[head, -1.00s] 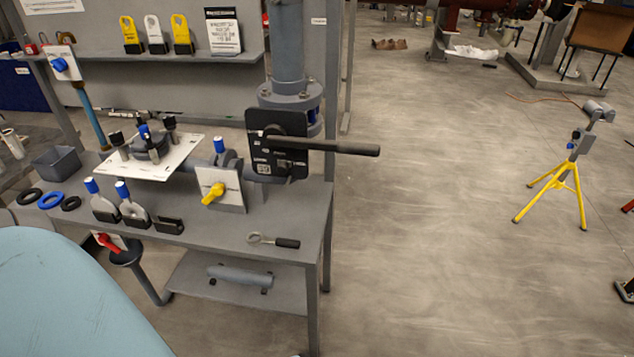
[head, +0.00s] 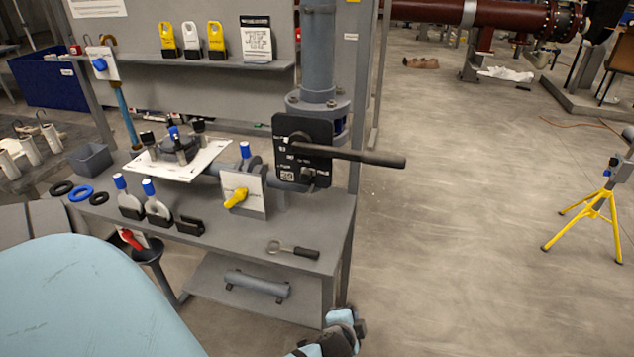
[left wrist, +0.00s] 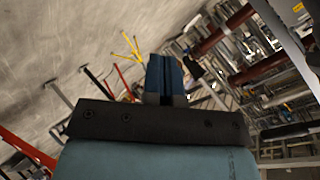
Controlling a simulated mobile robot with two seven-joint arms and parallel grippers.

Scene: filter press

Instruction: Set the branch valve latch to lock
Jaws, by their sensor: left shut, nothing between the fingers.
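A yellow handle (head: 236,197) sits on a pale upright plate (head: 255,188) on the workbench, by the horizontal pipe; this may be the branch valve latch, but its label is too small to read. A black plate (head: 302,150) with a long dark lever (head: 362,157) stands at the vertical pipe; the lever points right. My left gripper (left wrist: 165,60) shows in the left wrist view with its blue fingers shut and empty, away from the bench. Part of one of my arms (head: 335,335) shows at the bottom of the head view.
The bench (head: 225,235) carries a ring spanner (head: 292,249), black and blue rings (head: 81,193), a grey bin (head: 90,158) and a white plate (head: 178,160). A shelf above holds yellow and white tags. A yellow tripod (head: 597,208) stands right; the floor between is clear.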

